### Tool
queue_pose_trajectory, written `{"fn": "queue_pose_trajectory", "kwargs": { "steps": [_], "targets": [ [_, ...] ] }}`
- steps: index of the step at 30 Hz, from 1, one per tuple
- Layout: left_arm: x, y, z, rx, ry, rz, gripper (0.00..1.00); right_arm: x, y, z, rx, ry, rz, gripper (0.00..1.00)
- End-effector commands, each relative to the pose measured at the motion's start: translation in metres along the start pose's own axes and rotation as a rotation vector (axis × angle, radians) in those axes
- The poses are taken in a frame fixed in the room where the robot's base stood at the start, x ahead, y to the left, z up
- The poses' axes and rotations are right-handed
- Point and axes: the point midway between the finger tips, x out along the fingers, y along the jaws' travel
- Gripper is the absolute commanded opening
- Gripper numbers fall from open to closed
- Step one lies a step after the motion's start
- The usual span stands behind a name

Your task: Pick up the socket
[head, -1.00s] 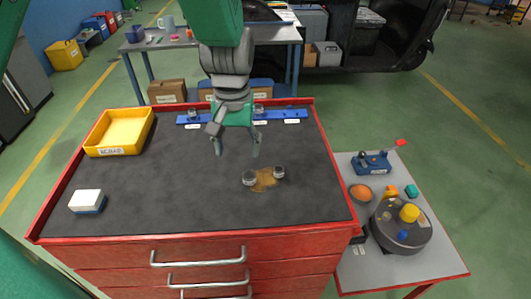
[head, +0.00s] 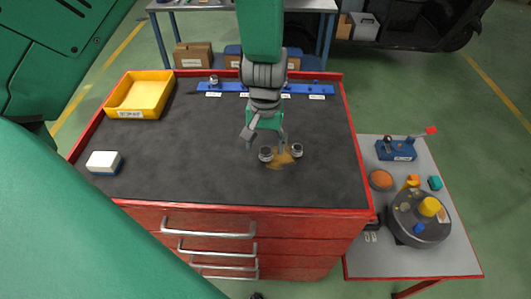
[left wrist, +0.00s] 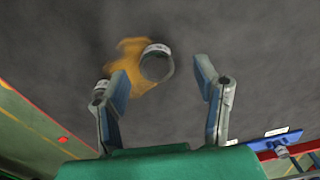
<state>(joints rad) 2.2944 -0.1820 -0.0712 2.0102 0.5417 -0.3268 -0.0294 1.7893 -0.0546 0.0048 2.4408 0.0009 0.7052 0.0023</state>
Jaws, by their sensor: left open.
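Two small metal sockets stand on the dark cabinet top, by a brown-orange stain (head: 283,158): a left socket (head: 265,154) and a right socket (head: 298,150). My left gripper (head: 264,144) is open and empty, pointing down just above them. In the left wrist view one socket (left wrist: 156,64) shows between the two spread fingers, apart from both. The other socket (left wrist: 100,88) is partly hidden behind the left finger. I cannot tell which socket in the head view is the one between the fingers. My right gripper is not in view.
A blue rail (head: 313,90) with labels and a socket (head: 213,80) runs along the back. A yellow bin (head: 140,93) and a white-blue block (head: 104,163) are at left. A grey side table (head: 365,262) with a round tray is at right.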

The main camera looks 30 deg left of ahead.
Motion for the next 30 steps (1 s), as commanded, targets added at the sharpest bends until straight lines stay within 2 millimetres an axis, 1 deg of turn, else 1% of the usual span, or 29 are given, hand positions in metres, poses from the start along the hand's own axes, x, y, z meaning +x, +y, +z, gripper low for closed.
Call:
{"fn": "queue_pose_trajectory", "kwargs": {
  "steps": [1,3,6,9,14,15,17,18,19,20,27,30],
  "targets": [
    [0.009,0.000,0.001,0.000,-0.006,-0.001,0.56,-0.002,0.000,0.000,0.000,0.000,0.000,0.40],
    [0.020,0.000,0.000,0.000,-0.004,-0.001,0.56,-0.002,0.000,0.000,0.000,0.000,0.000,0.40],
    [0.031,0.000,0.000,0.000,-0.003,-0.001,0.56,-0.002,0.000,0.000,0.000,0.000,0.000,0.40],
    [0.035,0.000,0.000,0.000,-0.002,0.000,0.56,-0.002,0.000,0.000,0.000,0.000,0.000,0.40],
    [0.035,0.000,0.000,0.000,0.000,0.000,0.56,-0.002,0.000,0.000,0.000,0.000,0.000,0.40],
    [0.035,0.000,0.000,0.000,0.000,0.000,0.52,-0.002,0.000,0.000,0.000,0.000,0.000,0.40],
    [0.035,0.000,0.000,0.000,-0.001,0.000,0.31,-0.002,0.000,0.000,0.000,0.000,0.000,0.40],
    [0.035,0.000,0.000,0.000,-0.001,0.000,0.17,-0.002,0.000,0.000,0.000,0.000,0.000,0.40],
    [0.035,0.000,0.000,0.000,-0.001,0.000,0.06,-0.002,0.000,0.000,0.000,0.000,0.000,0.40],
    [0.035,0.000,0.000,0.000,-0.001,0.000,0.01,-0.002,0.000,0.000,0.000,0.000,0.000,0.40],
    [0.035,0.000,-0.001,0.000,-0.001,-0.001,0.00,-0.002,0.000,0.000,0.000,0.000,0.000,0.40],
    [0.030,0.000,-0.001,0.001,0.001,0.000,0.00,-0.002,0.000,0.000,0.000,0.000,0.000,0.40]
  ]
}}
